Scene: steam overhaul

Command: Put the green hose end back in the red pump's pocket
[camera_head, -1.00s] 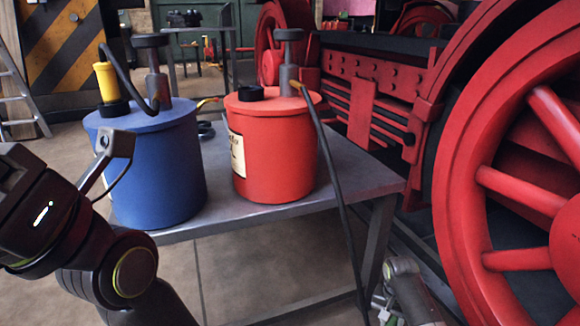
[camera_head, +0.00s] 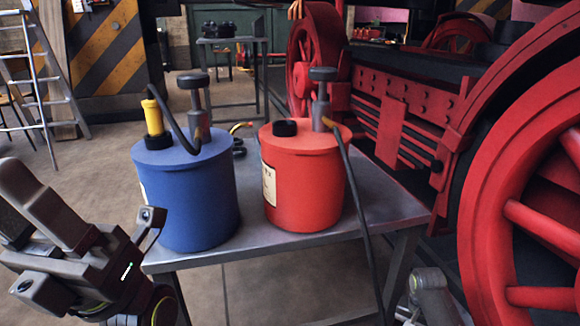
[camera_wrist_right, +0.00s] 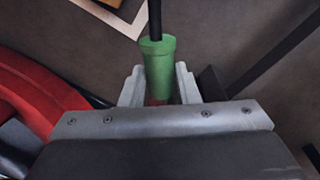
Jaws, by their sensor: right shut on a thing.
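The red pump (camera_head: 305,180) stands upright on the grey table. A black ring, its pocket (camera_head: 285,128), sits on its lid and looks empty. A black hose (camera_head: 362,220) runs from the pump's top down past the table edge. The green hose end (camera_wrist_right: 158,66) shows in the right wrist view, with black hose leaving its top. My right gripper (camera_wrist_right: 159,90) is shut on it. In the head view, my right arm is at the bottom right and the green end is hidden. My left gripper (camera_head: 90,250) is at the lower left, apart from the pumps, fingers spread and empty.
A blue pump (camera_head: 185,195) stands left of the red one, its yellow hose end (camera_head: 153,118) upright in its pocket. The table (camera_head: 395,205) has bare room at right. A large red wheel (camera_head: 475,210) and red engine frame (camera_head: 385,115) stand close on the right.

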